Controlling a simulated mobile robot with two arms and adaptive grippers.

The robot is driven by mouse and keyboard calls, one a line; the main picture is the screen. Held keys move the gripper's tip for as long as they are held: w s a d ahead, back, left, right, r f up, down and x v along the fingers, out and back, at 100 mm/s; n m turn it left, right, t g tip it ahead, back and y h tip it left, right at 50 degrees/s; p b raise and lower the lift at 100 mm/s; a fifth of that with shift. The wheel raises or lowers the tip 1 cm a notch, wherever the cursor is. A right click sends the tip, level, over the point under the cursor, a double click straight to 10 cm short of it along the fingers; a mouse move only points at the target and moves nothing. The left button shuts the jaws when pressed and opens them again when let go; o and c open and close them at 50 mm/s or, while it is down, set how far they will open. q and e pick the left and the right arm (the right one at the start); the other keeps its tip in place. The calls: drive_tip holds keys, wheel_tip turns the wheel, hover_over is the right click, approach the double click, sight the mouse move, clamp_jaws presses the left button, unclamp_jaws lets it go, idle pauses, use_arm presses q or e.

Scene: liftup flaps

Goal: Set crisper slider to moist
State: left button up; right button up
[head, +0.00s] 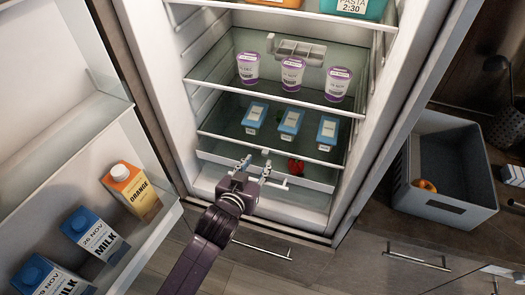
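The crisper (318,184) is the clear drawer at the bottom of the open fridge, with a red item (296,166) behind its front. A small pale tab (265,151), which looks like the crisper slider, sits on the shelf edge just above it. Its exact setting and any label are too small to read. My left gripper (255,168) is in front of the crisper, just below the tab. Its two fingers are apart with nothing seen between them. Whether a finger touches the tab or the drawer cannot be told. My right gripper is not in view.
The fridge door (150,243) stands open at the left, with milk and orange cartons in its rack. Shelves above hold purple cups (292,74) and blue packs (290,121). A grey bin (459,200) stands on the counter at right.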

sight(265, 152)
use_arm(q)
drive_tip(key=shift+x, duration=3.35)
drive_tip(key=shift+c, duration=0.2)
clamp_jaws()
